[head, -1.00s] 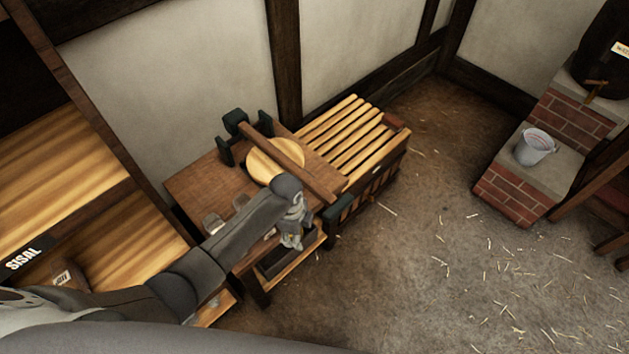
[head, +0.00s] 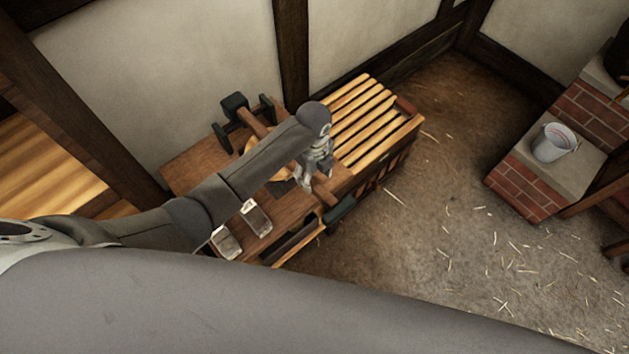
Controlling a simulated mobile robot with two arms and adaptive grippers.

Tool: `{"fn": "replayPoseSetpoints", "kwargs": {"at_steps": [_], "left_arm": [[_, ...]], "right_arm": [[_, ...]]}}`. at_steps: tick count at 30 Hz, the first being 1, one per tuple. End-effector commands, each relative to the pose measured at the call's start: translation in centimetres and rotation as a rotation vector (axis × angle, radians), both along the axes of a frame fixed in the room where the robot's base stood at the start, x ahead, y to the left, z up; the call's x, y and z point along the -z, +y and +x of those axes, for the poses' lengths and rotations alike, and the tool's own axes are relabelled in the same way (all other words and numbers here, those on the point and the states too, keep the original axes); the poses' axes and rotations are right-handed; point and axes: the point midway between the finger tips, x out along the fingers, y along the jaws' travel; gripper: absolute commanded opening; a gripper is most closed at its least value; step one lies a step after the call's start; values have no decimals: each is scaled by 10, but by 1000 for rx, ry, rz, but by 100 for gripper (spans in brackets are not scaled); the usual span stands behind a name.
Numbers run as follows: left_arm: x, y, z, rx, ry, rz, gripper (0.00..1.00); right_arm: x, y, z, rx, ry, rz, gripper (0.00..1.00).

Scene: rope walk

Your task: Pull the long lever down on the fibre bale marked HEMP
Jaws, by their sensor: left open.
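No HEMP marking can be read in the head view, and I cannot pick out a bale there. A long wooden bar (head: 252,122) lies across a brown wooden bench (head: 192,172), between dark green fittings; I cannot tell if it is the lever. My arm hides its middle and most of a round pale wooden disc. My left gripper (head: 306,184) is open above the bench, near the bar's front end, with its fingers pointing down. I cannot tell whether it touches the bar. My right gripper is not in view.
A slatted wooden crate (head: 362,125) adjoins the bench. Two small pale blocks, one of them here (head: 257,216), lie on the bench's front part. A metal bucket (head: 551,144) stands on a brick step (head: 522,186) at right. The straw-strewn floor (head: 430,240) between is open.

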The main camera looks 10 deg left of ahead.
Motion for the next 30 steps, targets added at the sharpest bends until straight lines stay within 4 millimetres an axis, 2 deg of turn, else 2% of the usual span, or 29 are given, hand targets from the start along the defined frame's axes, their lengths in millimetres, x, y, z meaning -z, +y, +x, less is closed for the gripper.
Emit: {"fn": "replayPoseSetpoints", "kwargs": {"at_steps": [2, 5, 8, 12, 17, 25, 26, 30], "left_arm": [[15, -1, -1, 0, 3, -1, 52], [32, 0, 0, -2, 1, 0, 52], [46, 0, 0, -1, 1, -1, 52], [59, 0, 0, -2, 0, 0, 52], [66, 0, 1, -1, -1, 0, 52], [67, 0, 1, -1, -2, 0, 52], [67, 0, 1, -1, -2, 0, 50], [67, 0, 1, -1, -2, 0, 32]], "right_arm": [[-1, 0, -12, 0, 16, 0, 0], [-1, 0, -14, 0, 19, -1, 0], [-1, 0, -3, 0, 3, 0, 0], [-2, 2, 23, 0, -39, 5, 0], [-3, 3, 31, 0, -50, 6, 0], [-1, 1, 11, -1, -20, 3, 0], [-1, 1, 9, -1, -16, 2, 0], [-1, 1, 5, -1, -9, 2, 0]]}}
